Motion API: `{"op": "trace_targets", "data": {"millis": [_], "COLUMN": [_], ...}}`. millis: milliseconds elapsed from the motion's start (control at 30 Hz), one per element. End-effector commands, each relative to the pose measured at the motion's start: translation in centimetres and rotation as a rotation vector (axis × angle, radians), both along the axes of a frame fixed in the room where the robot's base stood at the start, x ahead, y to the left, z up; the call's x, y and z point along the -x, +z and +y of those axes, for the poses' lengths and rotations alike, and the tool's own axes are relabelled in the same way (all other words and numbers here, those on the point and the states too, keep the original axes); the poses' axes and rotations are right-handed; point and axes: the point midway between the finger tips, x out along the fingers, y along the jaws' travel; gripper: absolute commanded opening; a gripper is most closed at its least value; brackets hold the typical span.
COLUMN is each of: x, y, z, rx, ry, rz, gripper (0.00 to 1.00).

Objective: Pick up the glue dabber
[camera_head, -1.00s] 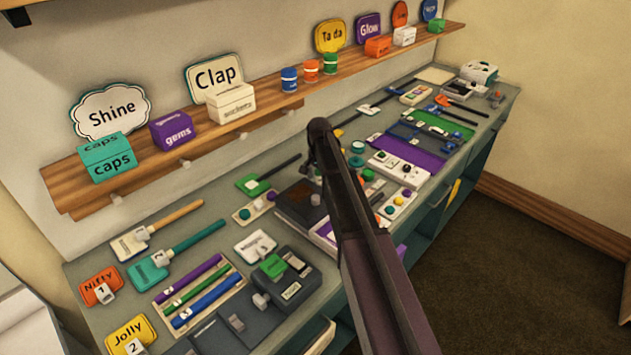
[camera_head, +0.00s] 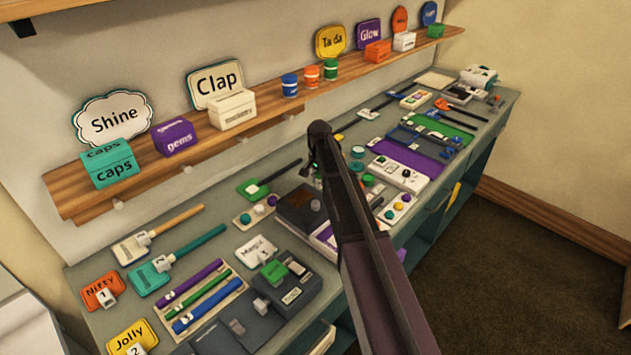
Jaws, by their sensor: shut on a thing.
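My arm rises from the lower right and ends over the middle of the bench. My gripper (camera_head: 314,172) is just left of and below the arm's top joint, small, dark and mostly hidden behind the arm. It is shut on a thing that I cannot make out. I cannot tell for sure which item is the glue dabber. Long-handled tools lie on the bench: one with a wooden handle and cream head (camera_head: 133,249), a teal one (camera_head: 150,279), and a green-headed one with a dark handle (camera_head: 254,188).
The grey-green bench (camera_head: 215,258) is crowded with props, including a tray of colored sticks (camera_head: 241,288) and a dark box (camera_head: 285,284). A wooden shelf (camera_head: 70,200) with boxes, jars and signs runs along the wall behind. Open carpet (camera_head: 530,250) lies at right.

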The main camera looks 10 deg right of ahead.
Motion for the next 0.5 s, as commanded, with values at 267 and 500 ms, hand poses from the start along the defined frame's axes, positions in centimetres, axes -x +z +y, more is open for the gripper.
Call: {"op": "trace_targets", "data": {"millis": [267, 500], "x": [0.0, 0.0], "y": [2.9, 5.5], "z": [0.0, 0.0], "rx": [0.0, 0.0], "ry": [0.0, 0.0], "rz": [0.0, 0.0], "gripper": [0.0, 0.0]}}
